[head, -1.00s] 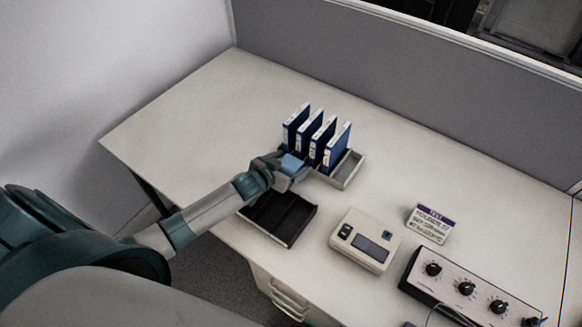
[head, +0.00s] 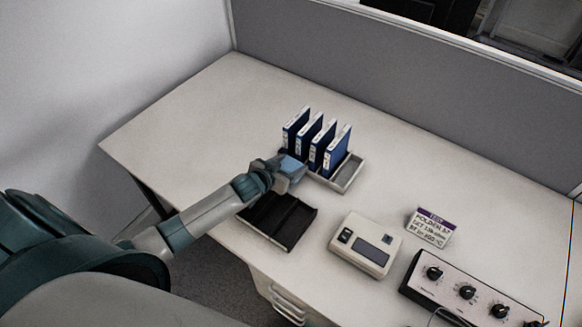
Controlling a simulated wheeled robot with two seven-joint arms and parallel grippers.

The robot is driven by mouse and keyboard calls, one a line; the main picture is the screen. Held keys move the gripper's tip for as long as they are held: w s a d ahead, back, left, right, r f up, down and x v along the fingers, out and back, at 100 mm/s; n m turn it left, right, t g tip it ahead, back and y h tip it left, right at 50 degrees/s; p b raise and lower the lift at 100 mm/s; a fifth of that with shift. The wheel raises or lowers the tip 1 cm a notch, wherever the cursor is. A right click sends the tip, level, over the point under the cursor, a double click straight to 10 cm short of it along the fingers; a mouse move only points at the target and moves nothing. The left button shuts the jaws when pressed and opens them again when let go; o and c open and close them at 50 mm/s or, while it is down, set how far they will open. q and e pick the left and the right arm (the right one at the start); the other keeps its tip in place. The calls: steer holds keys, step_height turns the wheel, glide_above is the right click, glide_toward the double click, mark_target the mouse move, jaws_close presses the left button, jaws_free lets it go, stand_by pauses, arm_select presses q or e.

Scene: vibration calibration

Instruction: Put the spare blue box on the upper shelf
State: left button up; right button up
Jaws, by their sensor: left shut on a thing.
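My left gripper (head: 281,172) reaches over the desk from the left and is shut on a small light-blue box (head: 292,167). The gripper and box are just in front of the rack of dark-blue folders, above the far edge of a black tray. The fingers hide part of the box, and I cannot tell whether it touches the rack. No upper shelf can be made out in this view. My right gripper is not in view.
Several upright blue folders (head: 316,141) stand in a grey rack (head: 347,174), whose right end is empty. The black tray (head: 279,221), a beige meter (head: 366,244), a label card (head: 430,227) and a knobbed control box (head: 468,291) occupy the front. The desk's left side is clear.

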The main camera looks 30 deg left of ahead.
arm_select(q)
steer(key=shift+r, duration=0.45)
step_height(320, 180, up, 2)
steer(key=shift+r+b, duration=0.2)
steer(key=shift+b, duration=0.3)
steer(key=s+d+r+b, duration=0.2)
steer(key=s+d+r, duration=0.2)
steer(key=d+r, duration=0.3)
steer(key=d, duration=0.4)
steer(key=s+a+r+n+y+b, duration=0.1)
steer(key=s+r, duration=0.6)
steer(key=r, duration=0.2)
steer(key=shift+n+y, duration=0.3)
